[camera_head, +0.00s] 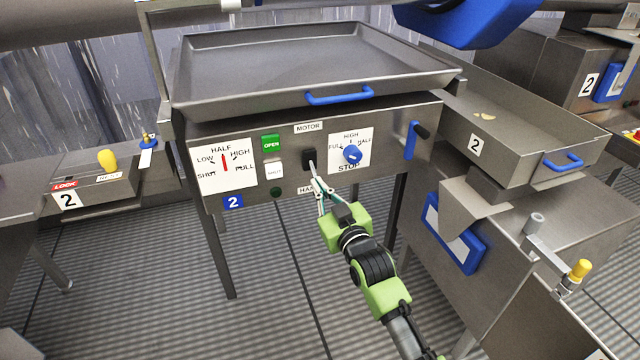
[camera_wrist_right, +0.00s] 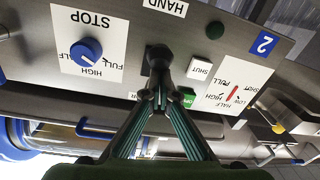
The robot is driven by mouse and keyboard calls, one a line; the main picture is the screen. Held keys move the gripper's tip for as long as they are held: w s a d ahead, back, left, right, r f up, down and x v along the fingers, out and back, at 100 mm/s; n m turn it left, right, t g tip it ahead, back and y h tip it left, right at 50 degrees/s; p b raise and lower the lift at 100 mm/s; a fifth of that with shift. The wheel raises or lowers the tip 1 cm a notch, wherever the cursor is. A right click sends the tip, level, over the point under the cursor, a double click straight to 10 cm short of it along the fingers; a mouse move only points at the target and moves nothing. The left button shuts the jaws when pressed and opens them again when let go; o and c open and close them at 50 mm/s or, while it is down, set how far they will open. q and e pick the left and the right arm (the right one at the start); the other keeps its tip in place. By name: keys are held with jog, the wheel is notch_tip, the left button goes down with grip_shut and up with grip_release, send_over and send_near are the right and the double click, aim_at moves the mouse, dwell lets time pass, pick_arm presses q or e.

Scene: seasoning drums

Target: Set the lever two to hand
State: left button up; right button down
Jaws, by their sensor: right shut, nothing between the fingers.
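The lever two (camera_head: 308,157) is a short black handle on the steel front panel marked 2. It sits between the MOTOR label (camera_head: 309,127) above and the HAND label (camera_head: 307,190) below, nearer to MOTOR. My right gripper (camera_head: 314,172) is shut and empty, its fingertips right at the lever's lower side in the head view. In the right wrist view, which is upside down, the black lever (camera_wrist_right: 157,58) stands just beyond the closed fingertips (camera_wrist_right: 159,92). Whether they touch it I cannot tell. The gripper arm partly covers the HAND label. My left gripper is not in view.
A blue knob (camera_head: 352,154) is right of the lever; green OPEN (camera_head: 271,144) and white SHUT (camera_head: 273,170) buttons and a dial (camera_head: 224,168) are left. A steel tray (camera_head: 310,62) is above. A blue side handle (camera_head: 411,139) is at the panel's right end.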

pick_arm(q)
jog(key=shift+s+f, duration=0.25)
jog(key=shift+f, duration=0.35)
pick_arm(e)
jog(key=shift+f, duration=0.6)
